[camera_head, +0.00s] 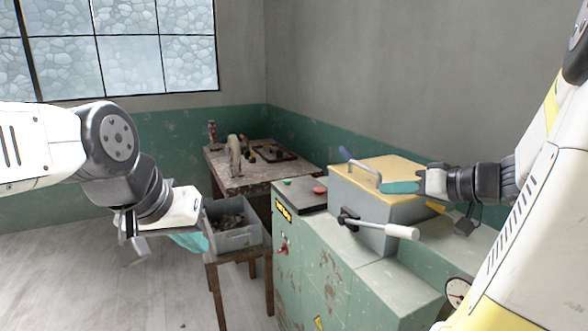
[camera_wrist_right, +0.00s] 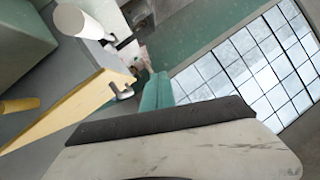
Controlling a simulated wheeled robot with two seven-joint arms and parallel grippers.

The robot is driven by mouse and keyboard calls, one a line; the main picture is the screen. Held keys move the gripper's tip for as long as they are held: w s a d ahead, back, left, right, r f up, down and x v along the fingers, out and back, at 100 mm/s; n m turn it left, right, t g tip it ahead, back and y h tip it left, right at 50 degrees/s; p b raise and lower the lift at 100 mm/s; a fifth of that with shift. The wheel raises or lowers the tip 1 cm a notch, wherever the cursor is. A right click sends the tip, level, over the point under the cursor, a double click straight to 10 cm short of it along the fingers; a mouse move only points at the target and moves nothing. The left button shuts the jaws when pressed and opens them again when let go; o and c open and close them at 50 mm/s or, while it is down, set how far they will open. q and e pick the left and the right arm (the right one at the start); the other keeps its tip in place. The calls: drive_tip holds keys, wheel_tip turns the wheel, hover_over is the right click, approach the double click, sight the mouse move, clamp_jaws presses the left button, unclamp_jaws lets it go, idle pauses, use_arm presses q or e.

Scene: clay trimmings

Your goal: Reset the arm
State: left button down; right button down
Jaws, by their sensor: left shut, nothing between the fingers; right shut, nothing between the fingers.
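My left gripper (camera_head: 193,242) has teal fingers that are shut and empty, pointing down beside the left edge of the grey bin (camera_head: 240,240). The bin holds dark clay trimmings (camera_head: 229,222). My right gripper (camera_head: 398,187) is shut and empty, over the tan lid (camera_head: 372,167) of a grey box (camera_head: 352,203). Its teal fingers also show in the right wrist view (camera_wrist_right: 157,93). The fingertips are close to the lid's metal handle (camera_head: 362,172); I cannot tell whether they touch it. A lever with a white grip (camera_head: 400,232) sticks out from the box front.
The box stands on a worn green cabinet (camera_head: 320,262) with red and green buttons on its top. The bin rests on a wooden stool (camera_head: 238,256). A workbench with tools (camera_head: 237,180) stands in the back corner. The floor (camera_head: 70,275) at left is clear.

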drive_tip(key=s+a+f+m+g+h, duration=0.2)
drive_tip(key=s+a+g+h, duration=0.2)
drive_tip(key=s+a, duration=0.6)
drive_tip(key=shift+s+a+g+h, duration=0.35)
drive_tip(key=shift+s+h, duration=0.75)
drive_tip(key=shift+s, duration=1.25)
